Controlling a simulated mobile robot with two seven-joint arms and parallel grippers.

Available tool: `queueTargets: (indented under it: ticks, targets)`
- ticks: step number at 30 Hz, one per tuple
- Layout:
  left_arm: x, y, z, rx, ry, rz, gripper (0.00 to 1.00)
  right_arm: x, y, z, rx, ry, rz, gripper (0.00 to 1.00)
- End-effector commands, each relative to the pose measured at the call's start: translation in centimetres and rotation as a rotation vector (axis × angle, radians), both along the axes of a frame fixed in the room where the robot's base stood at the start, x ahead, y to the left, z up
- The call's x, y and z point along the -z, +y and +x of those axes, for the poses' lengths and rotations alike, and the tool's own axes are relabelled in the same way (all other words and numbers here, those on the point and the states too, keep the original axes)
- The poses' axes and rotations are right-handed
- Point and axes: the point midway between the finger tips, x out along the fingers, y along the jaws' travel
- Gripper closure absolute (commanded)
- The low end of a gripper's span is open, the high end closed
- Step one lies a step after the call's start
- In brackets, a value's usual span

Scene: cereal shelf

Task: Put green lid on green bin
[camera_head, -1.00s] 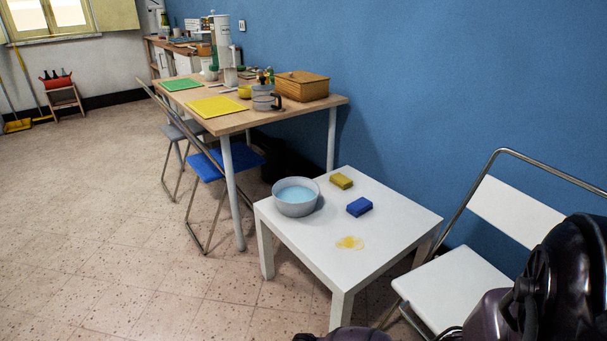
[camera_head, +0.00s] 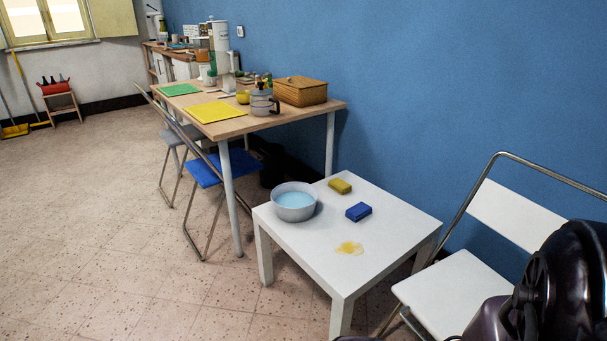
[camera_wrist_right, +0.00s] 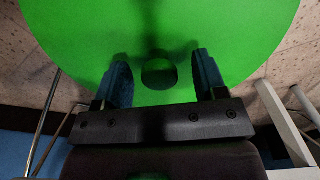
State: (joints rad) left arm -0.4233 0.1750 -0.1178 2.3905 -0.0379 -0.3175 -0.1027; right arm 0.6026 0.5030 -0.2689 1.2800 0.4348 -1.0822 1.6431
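A large flat green disc, which looks like the green lid (camera_wrist_right: 215,30), fills the upper part of the right wrist view. A darker green round knob or recess (camera_wrist_right: 159,72) is at its middle. My right gripper (camera_wrist_right: 160,60) is open over the disc, with its two blue fingers on either side of this round part and a gap to each. Whether the fingers touch the disc, and whether a green bin is beneath it, I cannot tell. No green bin shows in the head view. My left gripper is not in view.
A white low table (camera_head: 290,245) holds a bowl (camera_head: 294,202), a yellow sponge (camera_head: 340,186), a blue sponge (camera_head: 358,212) and a yellow spill (camera_head: 349,248). A white folding chair (camera_head: 460,290) stands at right. A wooden table (camera_head: 235,125) is behind. Open floor (camera_head: 110,230) lies left.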

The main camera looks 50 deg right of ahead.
Motion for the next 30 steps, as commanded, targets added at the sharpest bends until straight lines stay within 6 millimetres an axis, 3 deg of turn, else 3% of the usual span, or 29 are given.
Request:
queueTargets:
  ticks: [11, 19, 24, 30]
  targets:
    - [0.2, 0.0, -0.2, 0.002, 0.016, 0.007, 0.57, 0.0, 0.0, -0.1, 0.0, 0.001, 0.0, 0.35]
    - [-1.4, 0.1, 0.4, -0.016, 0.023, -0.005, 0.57, -5.4, 0.0, 0.7, 0.0, -0.016, 0.002, 0.35]
    - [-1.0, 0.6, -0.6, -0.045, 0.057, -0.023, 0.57, -8.5, 0.0, 0.6, 0.001, -0.015, 0.001, 0.35]
    - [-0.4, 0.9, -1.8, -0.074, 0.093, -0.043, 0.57, -10.5, 0.0, 0.3, 0.0, -0.008, 0.001, 0.35]
